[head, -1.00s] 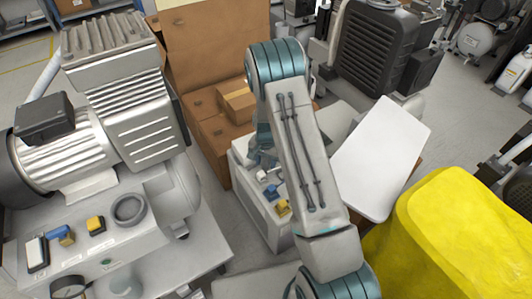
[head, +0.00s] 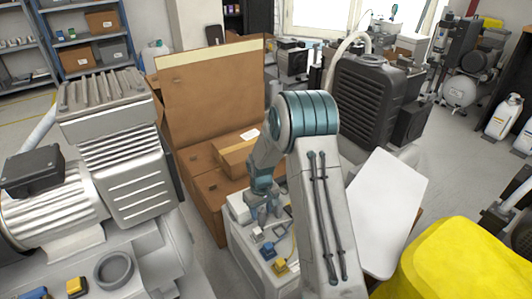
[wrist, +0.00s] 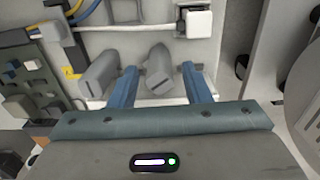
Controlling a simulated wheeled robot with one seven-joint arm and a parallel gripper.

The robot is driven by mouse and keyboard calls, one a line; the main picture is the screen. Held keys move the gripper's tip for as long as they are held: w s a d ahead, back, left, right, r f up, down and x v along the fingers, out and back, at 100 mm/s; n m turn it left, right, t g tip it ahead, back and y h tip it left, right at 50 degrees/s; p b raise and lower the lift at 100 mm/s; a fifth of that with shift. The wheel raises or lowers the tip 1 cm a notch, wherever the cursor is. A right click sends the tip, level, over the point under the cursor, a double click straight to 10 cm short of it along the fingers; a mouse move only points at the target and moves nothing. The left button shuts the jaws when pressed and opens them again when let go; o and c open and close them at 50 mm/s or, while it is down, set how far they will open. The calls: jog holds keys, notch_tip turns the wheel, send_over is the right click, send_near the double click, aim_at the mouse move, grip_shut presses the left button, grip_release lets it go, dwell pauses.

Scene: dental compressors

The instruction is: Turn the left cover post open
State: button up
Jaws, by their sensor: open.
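Two grey cover posts with dark slots show in the wrist view, a left one (wrist: 98,73) and a right one (wrist: 159,72). They sit side by side on a pale panel (wrist: 112,40) and lean toward each other at their tops. My gripper (wrist: 160,72) is open, its two blue fingers on either side of the right one in this view; I cannot tell whether they touch it. The left one is outside the fingers, beside the left finger. In the head view my gripper (head: 264,211) points down at the pale unit (head: 247,254); the posts are hard to make out there.
A blue block (head: 266,251) and a yellow block (head: 281,267) sit on the unit near my gripper. Cardboard boxes (head: 208,190) stand behind it. A large compressor (head: 125,150) is at left; a white panel (head: 385,210) and a yellow cover (head: 455,255) are at right.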

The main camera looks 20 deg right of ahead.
notch_tip(320, 180, up, 11)
jog(key=p, duration=0.4)
notch_tip(320, 180, up, 16)
jog(key=m+p, duration=0.1)
jog(key=p, duration=0.7)
send_over(262, 210)
jog(key=s, duration=0.5)
jog(key=shift+s+r+t, duration=0.4)
jog(key=shift+s+r, duration=0.1)
jog(key=shift+r, duration=0.15)
jog(key=s+r+m+p, duration=0.1)
jog(key=s+r+p, duration=0.6)
jog(key=r, duration=0.4)
jog(key=s+r+m+t+p, duration=0.1)
jog(key=s+r+p, duration=0.6)
jog(key=r, duration=0.4)
jog(key=s+r+t+p, duration=0.1)
jog(key=s+r+p, duration=0.6)
jog(key=r, duration=0.3)
jog(key=shift+s+a+r+m+p, duration=0.15)
jog(key=shift+r+m+p, duration=0.25)
jog(key=shift+p, duration=0.3)
